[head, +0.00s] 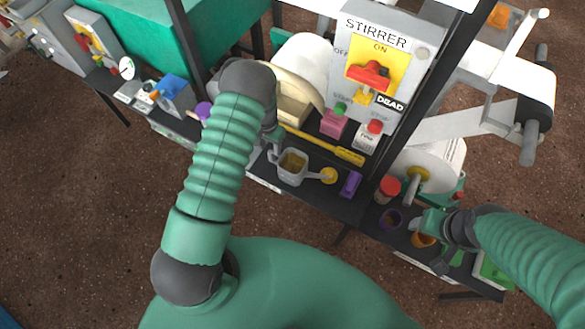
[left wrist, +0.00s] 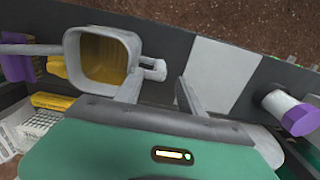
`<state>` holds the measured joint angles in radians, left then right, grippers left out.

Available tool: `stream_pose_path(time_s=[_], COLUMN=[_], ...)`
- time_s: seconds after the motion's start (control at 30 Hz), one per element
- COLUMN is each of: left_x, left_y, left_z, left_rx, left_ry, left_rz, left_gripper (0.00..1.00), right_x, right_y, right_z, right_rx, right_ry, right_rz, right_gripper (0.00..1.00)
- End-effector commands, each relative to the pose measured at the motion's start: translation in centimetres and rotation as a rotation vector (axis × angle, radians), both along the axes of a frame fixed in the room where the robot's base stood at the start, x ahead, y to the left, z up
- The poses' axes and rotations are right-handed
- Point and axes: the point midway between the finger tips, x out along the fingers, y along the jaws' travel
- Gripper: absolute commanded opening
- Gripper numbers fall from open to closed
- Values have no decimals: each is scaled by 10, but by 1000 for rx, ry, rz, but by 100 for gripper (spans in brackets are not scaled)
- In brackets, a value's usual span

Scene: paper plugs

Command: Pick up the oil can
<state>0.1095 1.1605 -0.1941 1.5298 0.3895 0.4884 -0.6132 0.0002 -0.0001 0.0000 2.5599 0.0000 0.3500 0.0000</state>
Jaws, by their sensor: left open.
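The oil can (head: 291,166) is a grey, open-topped can with yellow-brown inside, upright on the dark bench. In the left wrist view the can (left wrist: 101,58) has its long spout pointing left and its small handle (left wrist: 153,69) pointing right. My left gripper (head: 272,143) is beside the handle end of the can. In the left wrist view my left gripper (left wrist: 160,88) is open, with the handle by the gap between its fingers, near the left finger; contact is unclear. My right gripper (head: 430,224) is over the bench at the right; its finger gap is unclear.
A yellow tool (head: 325,146) lies behind the can. A yellow disc (head: 329,175) and a purple block (head: 350,184) are right of it. The stirrer box (head: 383,70) and a dark post (head: 425,103) stand behind. An orange cup (head: 424,239) is near my right gripper.

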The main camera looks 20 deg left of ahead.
Motion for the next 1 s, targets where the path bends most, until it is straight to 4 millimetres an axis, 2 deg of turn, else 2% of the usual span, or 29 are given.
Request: stream_pose_path(time_s=[0.03,0.1,0.2,0.47,0.8,1.0], left_x=[-1,-1,0,0,0,0], left_y=[-1,-1,-1,-1,-1,0], left_z=[-14,-28,-40,-42,-42,-41], left_rx=[0,1,1,1,1,1], left_ry=[3,3,1,0,1,0], left_rz=[0,0,-1,-1,0,0], left_gripper=[45,45,45,44,0,0], right_x=[0,0,0,0,0,0], right_y=[0,0,0,0,0,0], right_z=[-5,-8,-10,-9,-9,-9], right_rx=[0,0,0,0,0,0], right_ry=[0,0,0,0,0,0], right_rz=[0,0,0,0,0,0], right_gripper=[62,62,62,62,62,62])
